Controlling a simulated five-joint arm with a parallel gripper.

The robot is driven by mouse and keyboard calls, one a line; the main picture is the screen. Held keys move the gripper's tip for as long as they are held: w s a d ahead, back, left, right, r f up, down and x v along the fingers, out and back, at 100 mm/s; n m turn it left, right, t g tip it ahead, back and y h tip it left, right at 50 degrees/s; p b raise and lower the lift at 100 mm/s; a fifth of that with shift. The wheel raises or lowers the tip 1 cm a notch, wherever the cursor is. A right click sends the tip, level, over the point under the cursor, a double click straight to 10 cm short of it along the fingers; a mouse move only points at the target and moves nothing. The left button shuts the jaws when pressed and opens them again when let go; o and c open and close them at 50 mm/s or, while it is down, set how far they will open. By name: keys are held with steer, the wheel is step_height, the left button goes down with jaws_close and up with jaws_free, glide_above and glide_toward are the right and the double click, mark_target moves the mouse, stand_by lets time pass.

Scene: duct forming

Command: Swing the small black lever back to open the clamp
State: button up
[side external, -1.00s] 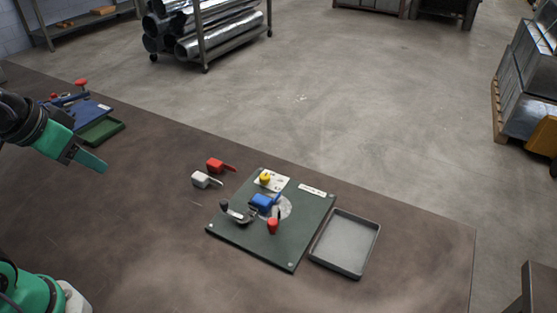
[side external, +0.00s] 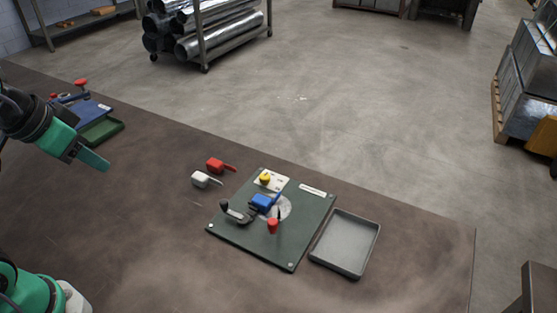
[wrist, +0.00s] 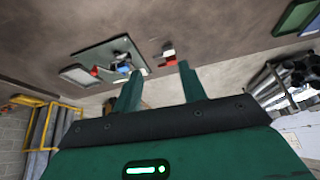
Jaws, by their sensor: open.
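A dark green board (side external: 225,236) lies on the brown table in the side view. On it, a small black lever (side external: 226,206) sits at the left, beside a blue block (side external: 262,202) and a round metal disc (side external: 284,209). A red knob (side external: 272,226) stands at the front of the clamp. Whether the clamp grips anything is too small to tell. My gripper (side external: 95,160) is well to the left of the board, above the table, touching nothing. In the wrist view its fingers (wrist: 160,88) are apart and empty, with the board (wrist: 92,53) beyond them.
A grey tray (side external: 345,243) lies right of the board. A red-handled piece (side external: 216,165) and a light grey one (side external: 200,179) lie behind its left side. A yellow knob (side external: 265,178) stands on the board's back. A blue fixture (side external: 82,112) stands at far left. Table between gripper and board is clear.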

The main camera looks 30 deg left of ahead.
steer(key=m, duration=0.1)
steer(key=m+g, duration=0.5)
steer(key=m, duration=1.9)
glide_above(224, 201)
steer(key=f, duration=1.1)
steer(key=shift+s+a+f, duration=0.25)
steer(key=shift+f, duration=0.05)
steer(key=shift+w+d+f+m, duration=0.2)
steer(key=shift+d+f+m, duration=0.1)
steer(key=shift+f+m, duration=0.15)
steer(key=shift+f, duration=3.85)
steer(key=shift+c, duration=0.2)
